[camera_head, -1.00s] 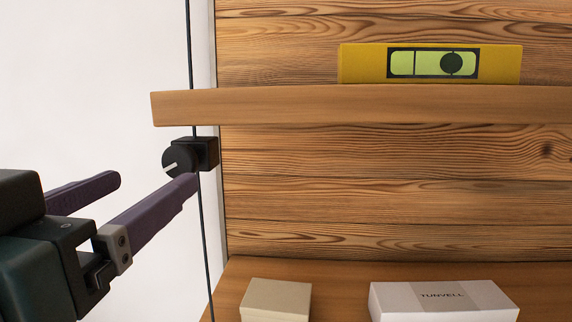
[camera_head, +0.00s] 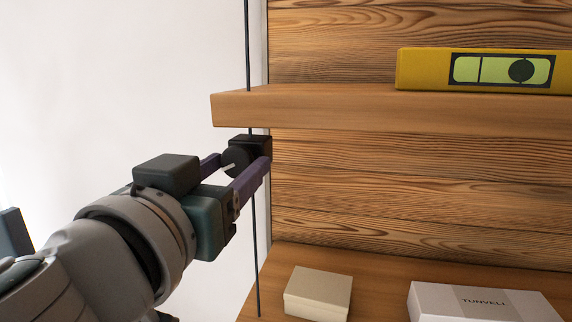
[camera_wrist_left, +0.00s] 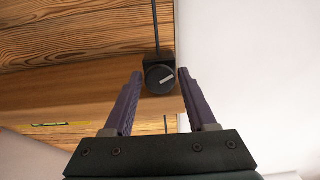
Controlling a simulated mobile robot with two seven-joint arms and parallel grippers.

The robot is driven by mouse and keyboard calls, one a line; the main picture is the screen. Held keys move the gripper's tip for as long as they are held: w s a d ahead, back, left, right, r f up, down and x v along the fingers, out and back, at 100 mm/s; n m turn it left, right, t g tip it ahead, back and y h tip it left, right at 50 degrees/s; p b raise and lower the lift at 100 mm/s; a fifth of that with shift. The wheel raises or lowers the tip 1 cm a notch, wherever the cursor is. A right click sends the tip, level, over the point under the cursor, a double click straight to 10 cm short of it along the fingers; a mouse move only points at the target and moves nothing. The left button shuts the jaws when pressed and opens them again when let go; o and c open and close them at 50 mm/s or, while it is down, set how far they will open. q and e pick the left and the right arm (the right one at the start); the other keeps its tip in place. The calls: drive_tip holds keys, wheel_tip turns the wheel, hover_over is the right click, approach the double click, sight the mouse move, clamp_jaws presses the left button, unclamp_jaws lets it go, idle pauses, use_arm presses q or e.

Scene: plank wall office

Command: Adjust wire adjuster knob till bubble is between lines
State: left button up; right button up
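The adjuster knob (camera_head: 236,162) is a dark disc with a white mark, on a black block (camera_head: 252,143) on the wire (camera_head: 248,50) under the upper shelf (camera_head: 320,108). My left gripper (camera_head: 239,160) is open, its purple fingers at either side of the knob. The left wrist view shows the knob (camera_wrist_left: 160,78) between the fingertips (camera_wrist_left: 160,74), with small gaps on both sides. The yellow level (camera_head: 427,70) stands on the upper shelf. Its dark round bubble (camera_head: 521,70) sits right of the left line and appears to cover the right line. My right gripper is out of view.
The lower shelf (camera_head: 375,272) holds a beige box (camera_head: 318,292) and a white box (camera_head: 480,302) marked TUNVELL. A plank wall (camera_head: 400,160) is behind. The white wall side at the left is clear.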

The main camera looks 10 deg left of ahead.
use_arm(q)
clamp_jaws()
